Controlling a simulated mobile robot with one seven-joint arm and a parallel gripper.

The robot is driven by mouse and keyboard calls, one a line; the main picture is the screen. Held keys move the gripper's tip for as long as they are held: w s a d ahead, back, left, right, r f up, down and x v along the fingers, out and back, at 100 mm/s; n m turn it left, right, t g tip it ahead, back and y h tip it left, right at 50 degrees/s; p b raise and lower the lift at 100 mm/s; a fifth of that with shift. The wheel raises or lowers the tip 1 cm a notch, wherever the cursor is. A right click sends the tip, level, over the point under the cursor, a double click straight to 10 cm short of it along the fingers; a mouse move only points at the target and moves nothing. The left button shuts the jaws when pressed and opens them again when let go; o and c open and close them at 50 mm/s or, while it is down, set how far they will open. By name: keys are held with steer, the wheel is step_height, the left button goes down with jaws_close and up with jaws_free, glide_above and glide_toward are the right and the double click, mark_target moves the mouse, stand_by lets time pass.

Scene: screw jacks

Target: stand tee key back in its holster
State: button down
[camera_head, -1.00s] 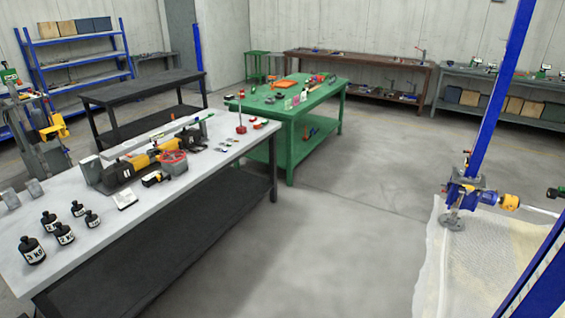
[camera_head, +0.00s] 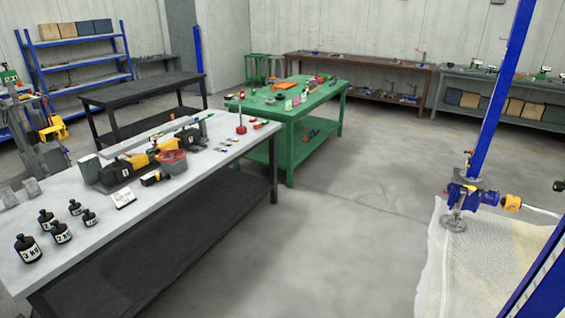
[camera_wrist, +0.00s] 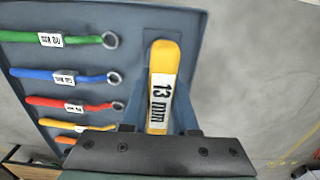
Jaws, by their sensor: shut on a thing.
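In the wrist view, my gripper (camera_wrist: 160,108) is shut on a yellow bar handle labelled 13 mm (camera_wrist: 161,68), with a finger on each side of it. It looks like the tee key's handle, but its lower part is hidden by the gripper body. The handle overlaps a blue-grey panel (camera_wrist: 70,18); I cannot tell whether it touches it. I cannot pick out the holster for sure. My gripper is not distinct in the head view.
Green (camera_wrist: 62,41), blue (camera_wrist: 62,76) and red (camera_wrist: 68,104) ring-ended tools lie on the panel, left of the handle. In the head view, a long workbench (camera_head: 60,265) stands at left and a green table (camera_head: 320,105) behind it. The floor (camera_head: 340,230) between is clear.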

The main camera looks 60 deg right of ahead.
steer(key=shift+f, duration=0.1)
steer(key=c, duration=0.6)
jaws_free()
step_height(320, 180, up, 13)
steer(key=shift+f, duration=0.1)
stand_by(0.5)
